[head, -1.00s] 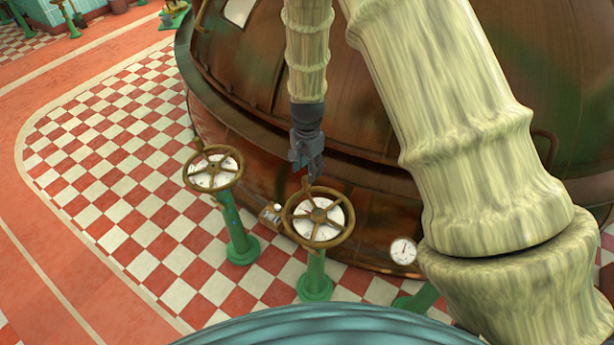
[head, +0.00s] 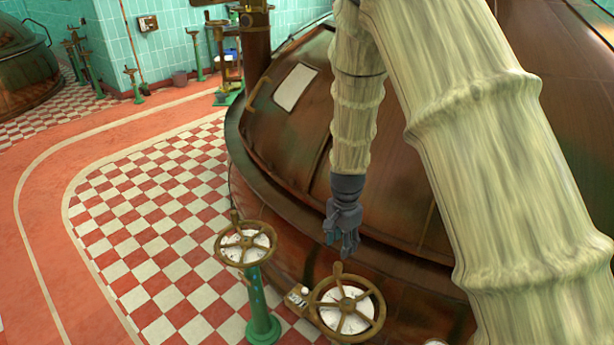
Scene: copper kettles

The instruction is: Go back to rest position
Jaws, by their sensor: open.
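My gripper (head: 343,243) hangs at the end of my arm, pointing down, with its dark fingers apart and nothing between them. It appears above and behind the near valve wheel (head: 347,306), a brass handwheel over a white dial, and apart from it. A second brass valve wheel (head: 246,245) stands to the left on a green post.
The large copper kettle (head: 290,165) fills the space behind my gripper. A small box with a gauge (head: 297,297) sits between the wheels. Checkered floor (head: 150,220) and a red walkway (head: 45,210) lie clear at left. Green posts (head: 134,85) stand by the tiled wall.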

